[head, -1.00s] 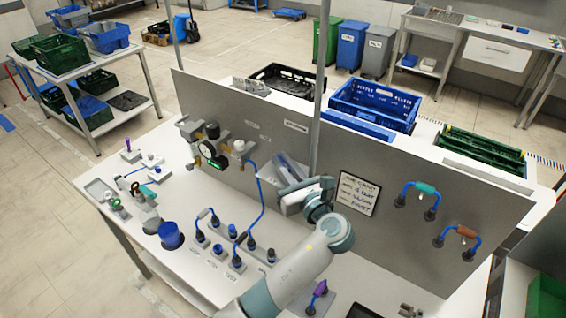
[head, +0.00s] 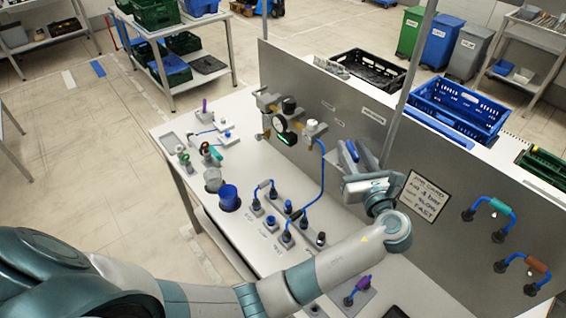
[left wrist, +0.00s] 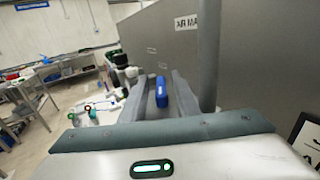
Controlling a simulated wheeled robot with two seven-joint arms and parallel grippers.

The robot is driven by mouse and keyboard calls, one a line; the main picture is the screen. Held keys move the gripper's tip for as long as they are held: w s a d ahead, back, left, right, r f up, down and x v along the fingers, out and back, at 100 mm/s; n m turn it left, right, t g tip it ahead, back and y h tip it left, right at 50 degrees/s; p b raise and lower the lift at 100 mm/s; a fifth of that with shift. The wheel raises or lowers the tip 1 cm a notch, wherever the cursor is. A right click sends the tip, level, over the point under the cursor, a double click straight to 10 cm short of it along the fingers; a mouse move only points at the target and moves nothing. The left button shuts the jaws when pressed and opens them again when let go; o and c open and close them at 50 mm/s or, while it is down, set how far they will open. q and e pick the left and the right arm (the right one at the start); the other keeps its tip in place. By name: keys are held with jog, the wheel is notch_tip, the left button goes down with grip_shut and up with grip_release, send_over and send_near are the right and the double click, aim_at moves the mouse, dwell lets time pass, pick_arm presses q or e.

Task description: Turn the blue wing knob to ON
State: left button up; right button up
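My left gripper (head: 354,156) is in front of the grey upright panel (head: 335,125), to the right of the gauge assembly. Its two fingers are apart, and it also shows in the left wrist view (left wrist: 163,80). A blue elongated part, which looks like the wing knob (left wrist: 161,92), shows between the fingers there, with a small pale mark on it. A bit of the blue knob (head: 352,149) also shows between the fingers in the head view. I cannot tell whether the fingers touch it. Its mount and any ON marking are hidden or unreadable. My right gripper is not in view.
A gauge assembly (head: 284,127) is on the panel left of the gripper, with a blue hose (head: 323,178) hanging from it. A thin grey post (head: 396,105) rises close to the gripper. Blue fittings and a blue cup (head: 229,197) stand on the white bench below.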

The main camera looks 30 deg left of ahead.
pick_arm(q)
jog(key=shift+m+t+h, duration=0.4)
jog(key=shift+m+h, duration=0.1)
jog(key=shift+h, duration=0.1)
